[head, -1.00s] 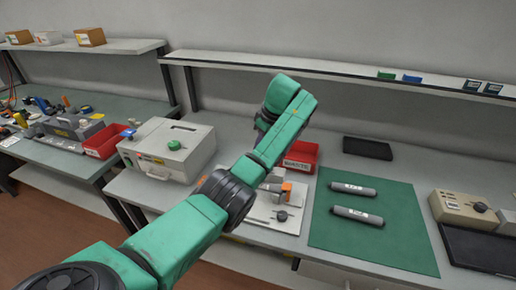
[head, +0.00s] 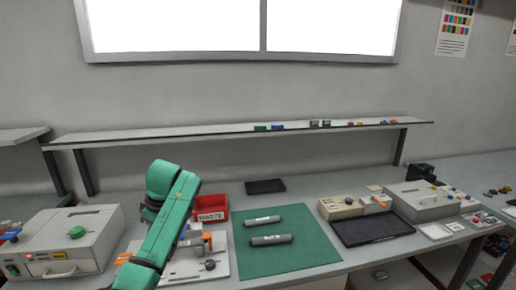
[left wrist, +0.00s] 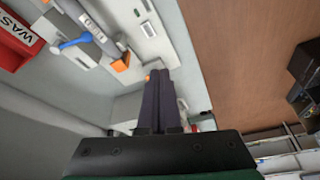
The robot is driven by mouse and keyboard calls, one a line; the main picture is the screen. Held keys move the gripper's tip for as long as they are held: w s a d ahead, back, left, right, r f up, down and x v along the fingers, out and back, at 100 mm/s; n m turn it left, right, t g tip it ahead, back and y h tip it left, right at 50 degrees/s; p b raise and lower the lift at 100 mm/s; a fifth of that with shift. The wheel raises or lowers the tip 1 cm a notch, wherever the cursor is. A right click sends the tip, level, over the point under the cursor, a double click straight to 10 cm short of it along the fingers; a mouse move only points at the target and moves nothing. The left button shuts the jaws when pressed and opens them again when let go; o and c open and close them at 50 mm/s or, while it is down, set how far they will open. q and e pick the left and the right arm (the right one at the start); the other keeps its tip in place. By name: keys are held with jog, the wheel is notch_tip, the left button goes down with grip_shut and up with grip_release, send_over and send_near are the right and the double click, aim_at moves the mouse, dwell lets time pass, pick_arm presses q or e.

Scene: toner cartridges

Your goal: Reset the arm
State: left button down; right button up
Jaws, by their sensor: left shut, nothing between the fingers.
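My left gripper (left wrist: 158,78) shows in the left wrist view with its two dark fingers together and nothing between them. It points toward the edge of the bench, near a pale fixture with orange and blue parts (left wrist: 90,35). In the head view my green left arm rises at the lower left, and its gripper is hidden. Two grey toner cartridges (head: 263,221) (head: 271,239) lie on a green mat (head: 300,258), to the right of my left arm and apart from it. My right gripper is in neither view.
A red WASTE bin (head: 211,208) stands right behind my left arm. A grey machine (head: 75,240) stands to its left. A black tray (head: 375,228) and a beige box (head: 340,207) lie right of the mat. A shelf (head: 220,134) runs along the wall.

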pick_arm(q)
jog(key=s+d+f+m+t+h, duration=0.1)
jog(key=s+d+f+m, duration=0.1)
jog(key=s+f+m, duration=0.45)
jog(key=s+d+f+m+h, duration=0.1)
jog(key=s+d+f+m, duration=0.15)
jog(key=f, duration=0.75)
jog(key=s+d+f+m+t+h, duration=0.15)
jog(key=s+m, duration=0.75)
jog(key=s, duration=1.1)
notch_tip(320, 180, down, 23)
jog(key=s, duration=0.2)
jog(key=s+a+f+g, duration=0.2)
jog(key=s+f, duration=1.2)
jog(key=s, duration=0.2)
jog(key=shift+s+a, duration=0.3)
jog(key=shift+s, duration=0.1)
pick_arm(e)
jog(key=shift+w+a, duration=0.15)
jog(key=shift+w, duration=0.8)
